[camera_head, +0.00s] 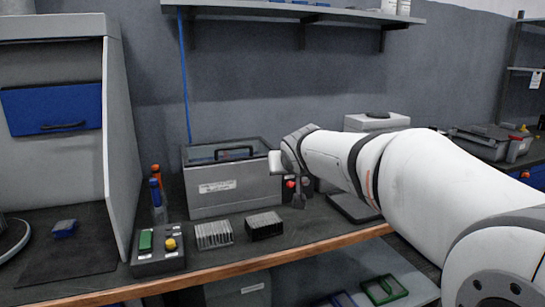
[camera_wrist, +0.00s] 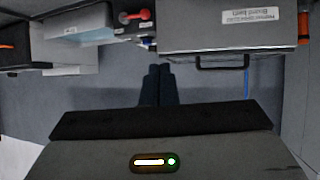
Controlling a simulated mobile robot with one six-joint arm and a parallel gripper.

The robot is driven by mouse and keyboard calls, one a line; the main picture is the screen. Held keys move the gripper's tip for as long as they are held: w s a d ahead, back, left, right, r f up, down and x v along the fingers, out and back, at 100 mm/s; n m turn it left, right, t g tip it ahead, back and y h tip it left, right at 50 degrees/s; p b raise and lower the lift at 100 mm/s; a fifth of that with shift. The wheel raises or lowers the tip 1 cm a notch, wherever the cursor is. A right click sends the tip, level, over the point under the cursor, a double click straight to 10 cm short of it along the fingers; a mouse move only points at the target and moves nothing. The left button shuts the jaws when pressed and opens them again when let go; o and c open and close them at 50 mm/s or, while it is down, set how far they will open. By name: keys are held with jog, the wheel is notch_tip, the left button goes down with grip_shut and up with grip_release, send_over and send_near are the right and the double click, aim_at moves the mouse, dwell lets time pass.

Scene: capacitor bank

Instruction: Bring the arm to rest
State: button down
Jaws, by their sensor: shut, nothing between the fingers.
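My gripper (camera_wrist: 158,68) shows in the wrist view as two dark fingers side by side, shut with nothing between them. The wrist view is upside down and shows the grey wall behind the fingers.
A shelf (camera_head: 290,13) hangs above. A tall panel (camera_head: 120,150) stands at left.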

jog(key=s+d+r+g+p, duration=0.1)
jog(key=s+d+g+p, duration=0.2)
jog(key=s+p, duration=0.5)
jog(key=s+d+r+m+g+p, duration=0.1)
jog(key=s+d+r+g+p, duration=0.1)
jog(key=s+p, duration=0.5)
jog(key=s+d+r+g+h+p, duration=0.1)
jog(key=s+d+g+p, duration=0.3)
jog(key=s, duration=1.3)
jog(key=d+r+p, duration=0.1)
jog(key=d+p, duration=0.1)
jog(key=p, duration=0.2)
jog(key=shift+r+m+p, duration=0.25)
jog(key=shift+m+p, duration=0.05)
jog(key=shift+s, duration=0.1)
